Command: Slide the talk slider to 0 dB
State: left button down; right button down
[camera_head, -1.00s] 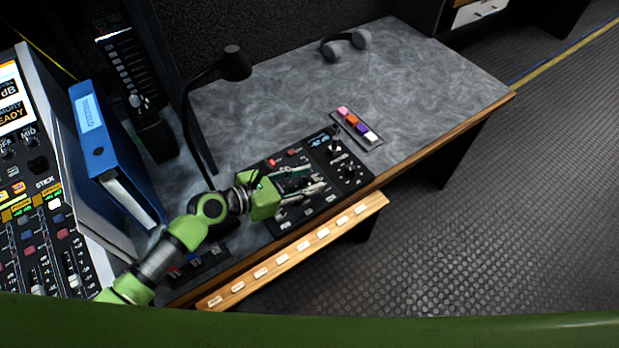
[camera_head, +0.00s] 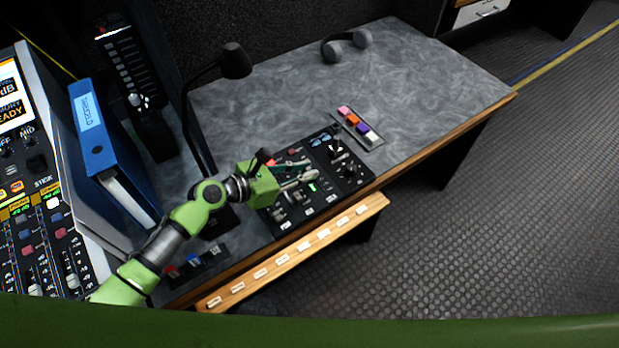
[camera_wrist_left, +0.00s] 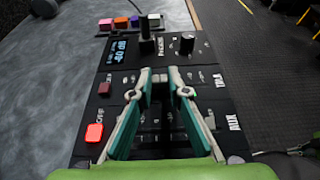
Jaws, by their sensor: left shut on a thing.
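The black control panel (camera_head: 352,172) lies on the grey desk, with buttons, knobs and a small screen. In the left wrist view the panel's screen (camera_wrist_left: 117,52) appears to read -60 dB. My left gripper (camera_head: 313,172) reaches over the panel from the left, fingers low over its middle. In the left wrist view the teal fingers (camera_wrist_left: 158,84) converge and are shut on a small part, which I take to be the talk slider's knob. The fingers mostly hide the knob and its track.
A lit red button (camera_wrist_left: 94,132) is left of the fingers, and a tall black lever (camera_wrist_left: 147,36) stands beyond them. A desk lamp (camera_head: 235,62), blue binder (camera_head: 100,140), coloured-block tray (camera_head: 346,128) and headphones (camera_head: 345,44) surround the panel. The far right desk is clear.

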pick_arm(q)
jog(key=shift+w+a, duration=0.25)
jog(key=shift+w, duration=0.15)
jog(key=c, duration=1.9)
grip_release()
jog(key=shift+s, duration=0.1)
jog(key=shift+a, duration=0.1)
jog(key=v, duration=1.1)
jog(key=shift+s+a, duration=0.3)
